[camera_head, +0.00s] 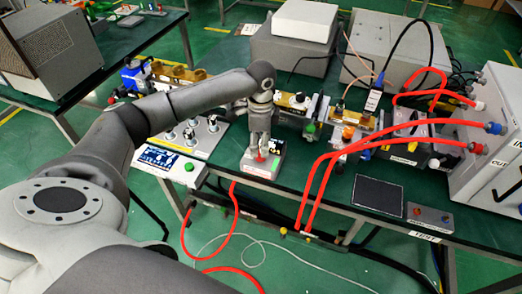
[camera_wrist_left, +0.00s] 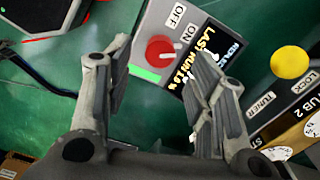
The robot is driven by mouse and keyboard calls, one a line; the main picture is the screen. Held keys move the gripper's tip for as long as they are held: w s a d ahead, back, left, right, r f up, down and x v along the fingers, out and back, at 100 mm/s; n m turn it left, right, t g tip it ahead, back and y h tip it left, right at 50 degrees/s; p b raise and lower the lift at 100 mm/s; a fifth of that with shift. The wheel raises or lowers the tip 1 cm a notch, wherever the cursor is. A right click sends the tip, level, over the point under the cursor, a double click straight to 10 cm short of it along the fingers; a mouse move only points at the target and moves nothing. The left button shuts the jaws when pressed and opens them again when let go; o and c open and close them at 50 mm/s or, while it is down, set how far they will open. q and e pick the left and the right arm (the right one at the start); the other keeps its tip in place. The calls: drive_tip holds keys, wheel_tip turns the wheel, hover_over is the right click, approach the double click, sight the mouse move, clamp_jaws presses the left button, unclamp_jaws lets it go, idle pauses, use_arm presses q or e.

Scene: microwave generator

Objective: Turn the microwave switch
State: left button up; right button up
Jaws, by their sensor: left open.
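The microwave switch is a red knob (camera_wrist_left: 160,49) on a light grey box (camera_wrist_left: 140,38) with OFF and ON labels, a green strip and a dark label panel. In the left wrist view the knob lies between and beyond the fingertips of my left gripper (camera_wrist_left: 150,70), which is open and holds nothing. In the head view the gripper (camera_head: 259,142) points down above the box (camera_head: 262,163), and the red knob (camera_head: 260,156) shows just below the fingers. I cannot tell whether a finger touches it. My right gripper is not in view.
A panel with several knobs (camera_head: 190,140) stands left of the switch box. Brass waveguide parts (camera_head: 290,102) lie behind it. Red hoses (camera_head: 330,160) run to a white cabinet (camera_head: 490,130) on the right. A black pad (camera_head: 378,195) lies near the table's front edge.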

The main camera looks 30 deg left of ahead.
use_arm(q)
drive_tip(key=shift+f, duration=2.4)
drive_tip(key=c, duration=1)
drive_tip(key=shift+d+r+n+p, duration=0.15)
drive_tip(key=shift+n+p, duration=0.25)
drive_tip(key=shift+p, duration=0.65)
drive_tip(key=n+p, duration=0.6)
drive_tip(key=p, duration=0.2)
drive_tip(key=shift+r+n, duration=0.15)
drive_tip(key=shift+n, duration=0.15)
drive_tip(key=shift+w+f+n+p, duration=0.1)
drive_tip(key=shift+n+p, duration=0.9)
drive_tip(key=shift+n, duration=0.1)
drive_tip(key=shift+w+f+n+p, duration=0.1)
drive_tip(key=shift+n+p, duration=0.85)
drive_tip(key=shift+n, duration=0.15)
